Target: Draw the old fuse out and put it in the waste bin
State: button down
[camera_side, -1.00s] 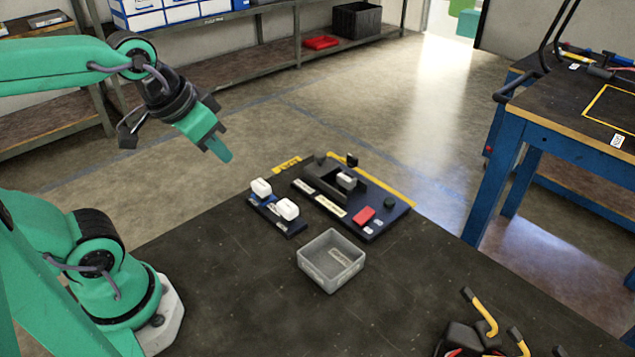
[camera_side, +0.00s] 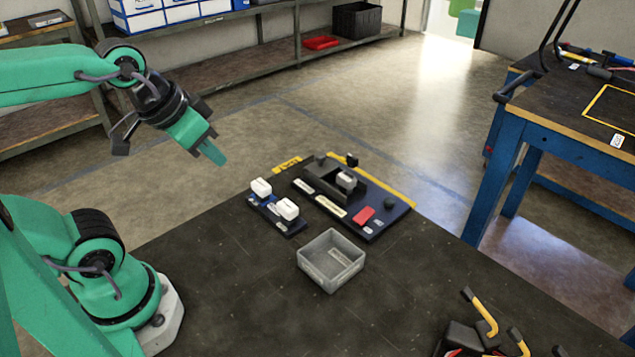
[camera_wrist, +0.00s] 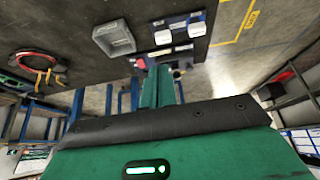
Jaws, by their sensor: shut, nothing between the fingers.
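A white fuse (camera_side: 346,181) sits in a black open housing on a dark panel (camera_side: 380,226) at the far edge of the table. Two more white fuses, a back one (camera_side: 261,187) and a front one (camera_side: 287,209), stand on a small blue rack left of the panel. An open grey bin (camera_side: 331,260) stands in front of the panel and looks empty; it also shows in the wrist view (camera_wrist: 113,38). My gripper (camera_side: 216,154) is shut and empty, in the air up and left of the rack, apart from everything.
A red block (camera_side: 363,215) and a black knob (camera_side: 389,203) are on the panel. Black and yellow-handled tools (camera_side: 485,325) lie at the table's front right. The table around the bin is clear. A blue bench (camera_side: 520,140) stands beyond at right.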

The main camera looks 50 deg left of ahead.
jog(key=c, duration=2.2)
grip_release()
jog(key=c, duration=1.4)
grip_release()
jog(key=shift+c, duration=0.2)
jog(key=o, duration=0.6)
jog(key=shift+w+r, duration=0.2)
jog(key=shift+w, duration=0.15)
jog(key=shift+o, duration=0.2)
jog(key=w+g, duration=0.3)
jog(key=w, duration=1.4)
jog(key=shift+w+d+f+g, duration=0.2)
jog(key=shift+w+f+g, duration=0.25)
jog(key=shift+w+f, duration=1.7)
jog(key=shift+w+d+f+g, duration=0.25)
jog(key=shift+w+f+g, duration=0.15)
jog(key=shift+w+f, duration=1.75)
jog(key=shift+w+d+f+g, duration=0.2)
jog(key=shift+w+f+g, duration=0.25)
jog(key=shift+w+f, duration=1.7)
jog(key=shift+w+r, duration=0.45)
jog(key=shift+w, duration=0.05)
